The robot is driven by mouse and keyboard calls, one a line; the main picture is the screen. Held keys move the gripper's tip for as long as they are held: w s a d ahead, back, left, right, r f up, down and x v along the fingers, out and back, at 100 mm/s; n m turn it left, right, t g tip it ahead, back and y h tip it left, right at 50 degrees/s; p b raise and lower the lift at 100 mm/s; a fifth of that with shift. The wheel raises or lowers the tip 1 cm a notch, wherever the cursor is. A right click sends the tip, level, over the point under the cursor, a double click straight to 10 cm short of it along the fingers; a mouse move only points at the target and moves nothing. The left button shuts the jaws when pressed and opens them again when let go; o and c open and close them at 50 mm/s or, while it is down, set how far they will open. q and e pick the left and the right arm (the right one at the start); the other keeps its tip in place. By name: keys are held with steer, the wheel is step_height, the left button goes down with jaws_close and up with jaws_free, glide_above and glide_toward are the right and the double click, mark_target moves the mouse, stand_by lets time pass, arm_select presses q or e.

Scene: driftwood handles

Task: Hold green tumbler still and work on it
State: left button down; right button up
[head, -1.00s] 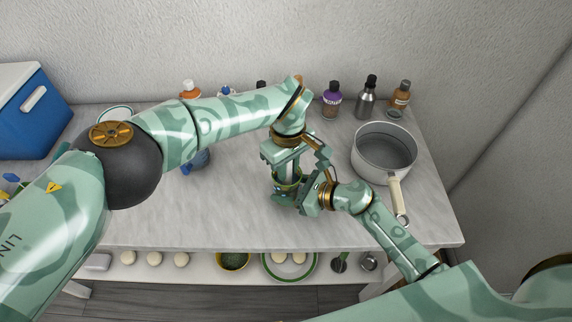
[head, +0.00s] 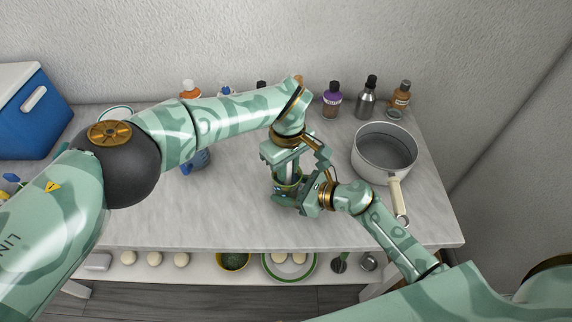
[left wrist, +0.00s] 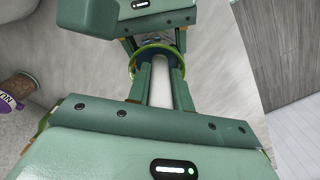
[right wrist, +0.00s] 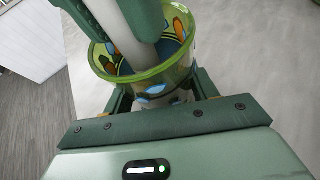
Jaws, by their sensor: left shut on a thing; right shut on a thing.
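The green-patterned tumbler (right wrist: 165,78) stands upright over the table, mostly hidden between my grippers in the head view (head: 287,184). My right gripper (right wrist: 158,98) is shut on the tumbler's sides from the front right. My left gripper (head: 284,166) comes from above and is shut on a pale rod-like thing (left wrist: 161,82). This rod (right wrist: 134,48) and a left finger reach down inside the tumbler's rim, seen in the right wrist view. The rod's lower end is hidden, and I cannot tell what tool it is.
A grey saucepan (head: 386,146) with a cream handle stands close to the right. Several bottles, one of them purple-labelled (head: 332,100), line the back. A blue mug (head: 201,160) sits under my left arm. The table's (head: 225,215) front middle is clear. A blue cooler (head: 32,112) stands far left.

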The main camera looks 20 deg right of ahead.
arm_select(q)
steer(key=shift+w+d, duration=0.2)
steer(key=shift+d, duration=0.1)
steer(key=shift+w, duration=0.1)
steer(key=shift+w+a, duration=0.15)
steer(key=shift+a, duration=0.3)
steer(key=shift+s, duration=0.35)
steer(key=shift+s+d, duration=0.1)
steer(key=shift+d, duration=0.25)
steer(key=shift+w, duration=0.25)
steer(key=shift+w+a, duration=0.2)
steer(key=shift+a, duration=0.1)
